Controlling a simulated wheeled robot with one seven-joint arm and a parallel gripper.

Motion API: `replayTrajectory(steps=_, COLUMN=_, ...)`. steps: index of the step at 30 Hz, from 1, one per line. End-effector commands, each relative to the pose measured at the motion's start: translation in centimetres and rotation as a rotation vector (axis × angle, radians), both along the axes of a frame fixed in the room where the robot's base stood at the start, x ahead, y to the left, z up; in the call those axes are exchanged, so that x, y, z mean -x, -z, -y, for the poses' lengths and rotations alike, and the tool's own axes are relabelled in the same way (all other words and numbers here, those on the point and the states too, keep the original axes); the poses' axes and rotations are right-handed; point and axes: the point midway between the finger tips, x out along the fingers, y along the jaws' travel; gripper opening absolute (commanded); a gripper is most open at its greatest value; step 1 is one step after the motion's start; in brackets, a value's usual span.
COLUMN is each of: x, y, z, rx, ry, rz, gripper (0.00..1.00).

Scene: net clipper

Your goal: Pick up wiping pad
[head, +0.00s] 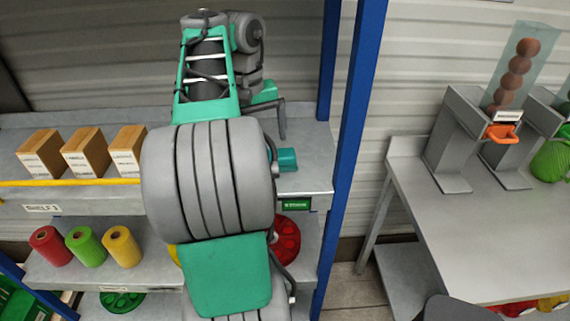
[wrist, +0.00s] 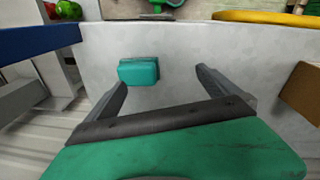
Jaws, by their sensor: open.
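The wiping pad is a small teal block (head: 288,159) on the upper shelf near its right end, partly hidden by my arm in the head view. In the wrist view the pad (wrist: 138,72) lies on the grey shelf surface, just beyond my left finger's tip and left of the middle between the fingers. My gripper (wrist: 161,80) is open, with nothing between its fingers. In the head view one grey finger of my gripper (head: 281,130) shows above and slightly left of the pad. The rest is behind my arm.
Several cardboard boxes (head: 86,152) stand on the upper shelf (head: 305,178) to the left, behind a yellow rail (head: 60,183). A blue post (head: 356,100) rises right of the pad. Coloured rolls (head: 88,246) sit on the shelf below. A separate table (head: 470,230) stands right.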

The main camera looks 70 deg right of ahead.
Motion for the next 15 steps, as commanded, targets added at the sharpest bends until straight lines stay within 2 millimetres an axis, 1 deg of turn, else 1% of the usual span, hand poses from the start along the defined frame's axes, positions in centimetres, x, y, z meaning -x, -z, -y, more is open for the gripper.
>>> replayTrajectory(steps=1, x=1.6, y=0.5, z=1.8, rx=-0.032, ry=0.066, rz=0.015, gripper=1.00)
replayTrajectory(steps=3, x=2.9, y=0.6, z=3.0, rx=-0.065, ry=0.116, rz=0.034, gripper=1.00)
replayTrajectory(steps=4, x=3.2, y=0.7, z=3.3, rx=-0.074, ry=0.128, rz=0.042, gripper=1.00)
replayTrajectory(steps=6, x=3.5, y=1.3, z=3.6, rx=-0.084, ry=0.142, rz=0.049, gripper=1.00)
replayTrajectory(steps=13, x=3.4, y=4.5, z=3.6, rx=-0.083, ry=0.140, rz=0.049, gripper=1.00)
replayTrajectory(steps=15, x=3.4, y=5.9, z=3.7, rx=-0.084, ry=0.141, rz=0.049, gripper=1.00)
